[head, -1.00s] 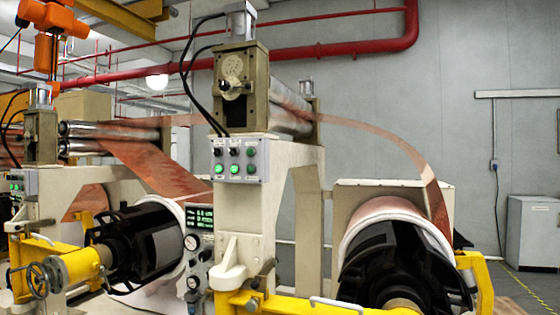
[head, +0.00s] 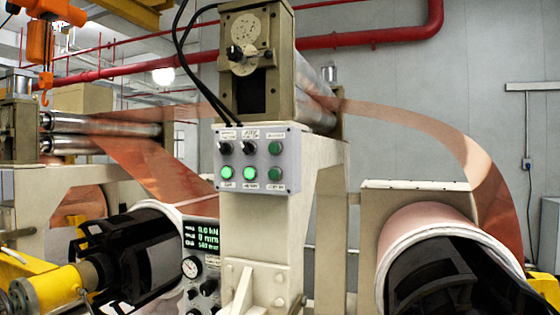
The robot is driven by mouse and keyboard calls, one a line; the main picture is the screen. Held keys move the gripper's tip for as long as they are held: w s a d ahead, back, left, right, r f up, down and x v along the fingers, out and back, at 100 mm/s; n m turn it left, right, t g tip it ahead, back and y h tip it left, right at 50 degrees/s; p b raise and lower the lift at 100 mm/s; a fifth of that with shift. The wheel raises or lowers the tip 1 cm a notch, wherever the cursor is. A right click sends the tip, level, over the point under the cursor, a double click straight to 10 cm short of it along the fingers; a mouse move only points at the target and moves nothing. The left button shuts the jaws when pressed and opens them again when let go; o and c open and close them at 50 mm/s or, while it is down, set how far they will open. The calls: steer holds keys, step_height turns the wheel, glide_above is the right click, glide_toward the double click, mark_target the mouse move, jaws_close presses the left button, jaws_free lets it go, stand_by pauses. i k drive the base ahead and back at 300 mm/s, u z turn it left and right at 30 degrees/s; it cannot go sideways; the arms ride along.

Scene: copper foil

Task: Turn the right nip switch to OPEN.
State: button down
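A grey control panel (head: 257,185) is on the front of the cream machine column, near the middle of the head view. Its top row has a left black switch (head: 226,148), a right black switch (head: 250,147) and a dark green button (head: 275,148). Below are two brightly lit green lamps or buttons and a darker green one. Small labels sit by the controls, but I cannot read them, nor tell the switch settings surely. Nip rollers (head: 314,97) stand behind the beige housing (head: 281,65) above the panel. My gripper is not in view.
A copper foil roll (head: 430,232) stands at the lower right, and a foil strip arches over it. A black roll core (head: 150,245) and yellow arm (head: 50,290) are at the lower left. Black cables hang beside the housing. An orange hoist (head: 41,42) hangs at the upper left.

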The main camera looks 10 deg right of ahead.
mark_target(225, 148)
steer(key=z, duration=0.55)
steer(key=k, duration=1.3)
steer(key=u, duration=0.05)
steer(key=i, duration=0.6)
steer(key=u, duration=0.85)
steer(key=i, duration=0.9)
steer(key=z, duration=0.15)
